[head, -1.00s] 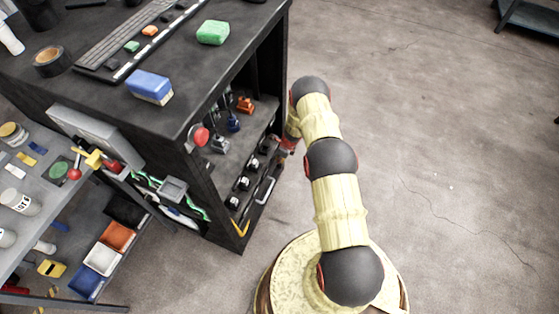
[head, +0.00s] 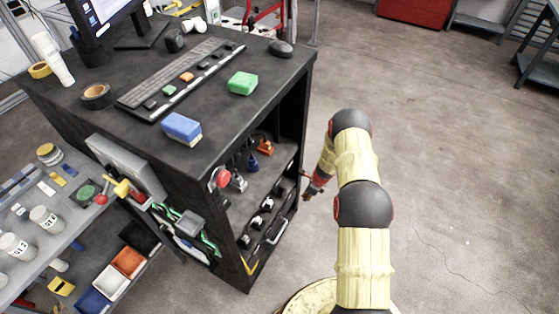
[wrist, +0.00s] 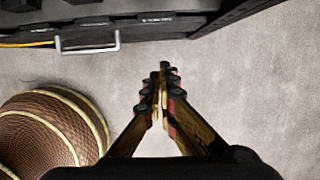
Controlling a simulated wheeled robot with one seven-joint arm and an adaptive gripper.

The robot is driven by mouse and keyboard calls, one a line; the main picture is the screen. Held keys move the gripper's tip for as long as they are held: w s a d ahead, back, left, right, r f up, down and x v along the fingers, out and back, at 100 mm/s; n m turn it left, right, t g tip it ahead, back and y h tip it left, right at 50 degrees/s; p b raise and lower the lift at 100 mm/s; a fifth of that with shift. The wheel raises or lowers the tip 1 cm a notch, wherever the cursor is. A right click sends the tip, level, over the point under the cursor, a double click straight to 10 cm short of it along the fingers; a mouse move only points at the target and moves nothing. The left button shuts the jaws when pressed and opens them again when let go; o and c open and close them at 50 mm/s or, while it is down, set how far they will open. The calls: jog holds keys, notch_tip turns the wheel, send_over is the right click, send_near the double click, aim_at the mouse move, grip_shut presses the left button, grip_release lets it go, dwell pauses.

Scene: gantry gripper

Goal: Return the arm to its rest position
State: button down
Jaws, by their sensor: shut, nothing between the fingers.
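My arm, yellow with black joints, rises from my round base at the bottom of the head view and bends toward the black cabinet's open side. My gripper (wrist: 162,82) is in the lower middle of the wrist view, its fingers together and empty, with bare floor beneath. In the head view my gripper (head: 307,193) is small and partly hidden behind my arm, just right of the cabinet shelves.
The black cabinet (head: 215,140) carries a keyboard (head: 172,72), a blue block (head: 181,130) and a green block (head: 243,83). A drawer handle (wrist: 88,44) is ahead of my gripper. A grey shelf cart stands at left. Concrete floor (head: 460,150) at right is clear.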

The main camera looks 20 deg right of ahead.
jog(key=s+a+r+n+g+y, duration=0.2)
jog(key=s+a+r+n+g, duration=0.15)
jog(key=s+a+n, duration=0.45)
jog(key=s+a+r+n+h, duration=0.1)
jog(key=s+a+r+n, duration=0.2)
jog(key=r, duration=0.8)
jog(key=s+a+r+n, duration=0.1)
jog(key=s+r+n, duration=0.2)
jog(key=r+n, duration=0.55)
jog(key=s+a+r+n+h, duration=0.1)
jog(key=s+a+r+n, duration=0.15)
jog(key=r, duration=1.15)
jog(key=s+a+r+n+t, duration=0.2)
jog(key=s+r, duration=0.3)
jog(key=r, duration=0.3)
jog(key=s+a+r+n+t+h, duration=0.1)
jog(key=s+a+r+n+t, duration=0.1)
jog(key=s+r, duration=0.3)
jog(key=s+a+r+n+t, duration=0.2)
jog(key=s+r, duration=0.3)
jog(key=r, duration=0.8)
jog(key=shift+s+a+t+h, duration=0.2)
jog(key=shift+a+t+h, duration=0.25)
jog(key=shift+a, duration=0.35)
